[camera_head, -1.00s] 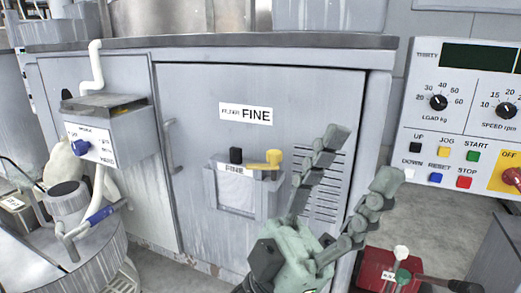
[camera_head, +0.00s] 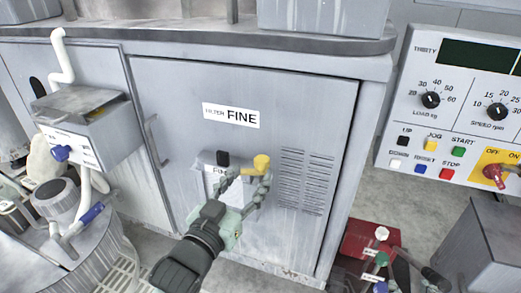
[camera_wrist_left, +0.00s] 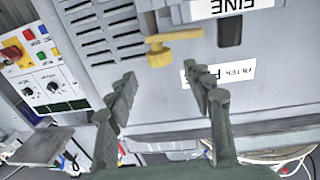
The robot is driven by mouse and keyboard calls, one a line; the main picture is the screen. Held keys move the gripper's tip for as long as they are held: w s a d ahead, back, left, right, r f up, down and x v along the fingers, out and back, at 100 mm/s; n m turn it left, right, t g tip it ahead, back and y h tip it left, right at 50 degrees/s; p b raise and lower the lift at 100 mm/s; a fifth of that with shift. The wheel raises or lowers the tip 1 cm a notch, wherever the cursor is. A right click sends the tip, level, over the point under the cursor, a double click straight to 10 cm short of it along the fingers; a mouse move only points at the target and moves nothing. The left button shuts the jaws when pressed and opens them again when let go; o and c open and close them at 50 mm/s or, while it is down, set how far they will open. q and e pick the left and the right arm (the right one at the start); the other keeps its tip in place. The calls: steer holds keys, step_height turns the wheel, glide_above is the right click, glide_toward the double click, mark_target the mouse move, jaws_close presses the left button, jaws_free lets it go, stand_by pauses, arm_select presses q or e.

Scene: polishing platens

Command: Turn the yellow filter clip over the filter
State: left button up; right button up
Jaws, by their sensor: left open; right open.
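The yellow filter clip (camera_head: 261,163) is at the top right of the filter holder on the cabinet front. In the left wrist view, which is upside down, the yellow clip (camera_wrist_left: 160,56) has its arm pointing sideways toward the dark clip (camera_wrist_left: 229,32). The filter holder's FINE label (camera_wrist_left: 235,5) is at the top edge there. My left gripper (camera_head: 247,181) is open in front of the holder, hiding much of the filter. In the wrist view, the left gripper's (camera_wrist_left: 160,78) fingertips lie either side of the clip, with no visible contact. My right gripper is not in view.
The cabinet door carries a FILTER FINE label (camera_head: 231,116) and vent slots (camera_head: 304,182). A switch box (camera_head: 85,125) projects at left. A control panel (camera_head: 455,110) is at right. A red box (camera_head: 370,240) with knobs stands low at right.

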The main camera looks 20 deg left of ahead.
mark_target(259, 165)
arm_select(q)
steer(key=w, duration=0.7)
steer(key=shift+w+d, duration=0.3)
steer(key=shift+d, duration=0.05)
jaws_close()
